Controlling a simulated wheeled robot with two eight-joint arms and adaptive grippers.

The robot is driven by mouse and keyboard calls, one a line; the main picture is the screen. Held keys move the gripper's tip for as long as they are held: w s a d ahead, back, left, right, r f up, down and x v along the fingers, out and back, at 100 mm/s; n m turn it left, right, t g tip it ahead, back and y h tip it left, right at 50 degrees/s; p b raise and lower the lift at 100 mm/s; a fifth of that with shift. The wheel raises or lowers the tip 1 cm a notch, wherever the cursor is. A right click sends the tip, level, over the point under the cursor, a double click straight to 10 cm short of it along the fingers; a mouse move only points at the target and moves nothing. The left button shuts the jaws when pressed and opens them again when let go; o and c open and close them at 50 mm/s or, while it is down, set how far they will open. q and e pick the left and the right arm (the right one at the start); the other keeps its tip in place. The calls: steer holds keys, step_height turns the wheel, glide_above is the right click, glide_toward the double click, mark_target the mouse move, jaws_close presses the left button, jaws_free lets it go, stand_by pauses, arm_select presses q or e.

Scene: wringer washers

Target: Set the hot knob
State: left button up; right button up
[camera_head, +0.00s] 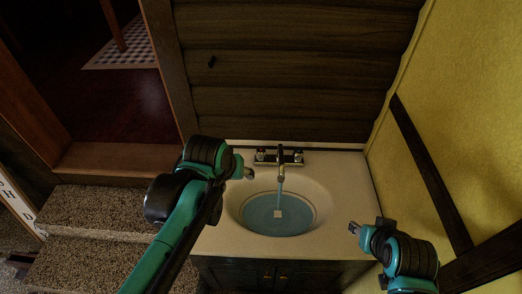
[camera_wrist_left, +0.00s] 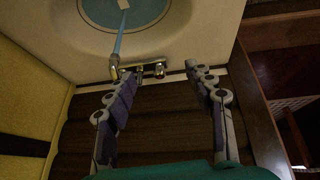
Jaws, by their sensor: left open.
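A metal faucet (camera_head: 281,157) stands at the back of the sink, with a knob on each side of its spout. Water runs from the spout. The left knob (camera_head: 261,155), likely the hot one, is just beyond my left gripper (camera_head: 245,171), which is left of the faucet. In the left wrist view, my left gripper (camera_wrist_left: 160,73) is open and empty. A knob (camera_wrist_left: 160,70) shows between its fingertips there, but contact cannot be told. The right knob (camera_head: 298,157) stands clear in the head view. My right gripper (camera_head: 355,228) is right of the basin, its fingers too small to read.
The round basin (camera_head: 243,212) holds bluish water with a small pale square in it. The pale countertop (camera_head: 345,180) is otherwise bare. A dark plank wall (camera_head: 300,75) rises behind, a yellow wall (camera_head: 470,120) stands right, and carpeted steps (camera_head: 95,213) are left.

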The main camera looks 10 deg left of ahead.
arm_select(q)
steer(key=w+r+n+g, duration=0.1)
steer(key=w+n+g, duration=0.1)
steer(key=w, duration=0.7)
steer(key=n+g, duration=0.4)
steer(key=n, duration=0.3)
glide_above(261, 149)
steer(key=f, duration=1.3)
steer(key=shift+s+p, duration=0.2)
steer(key=shift+p, duration=0.15)
step_height(261, 149, down, 8)
steer(key=shift+f+b, duration=0.1)
steer(key=shift+b, duration=1.1)
steer(key=c, duration=1.2)
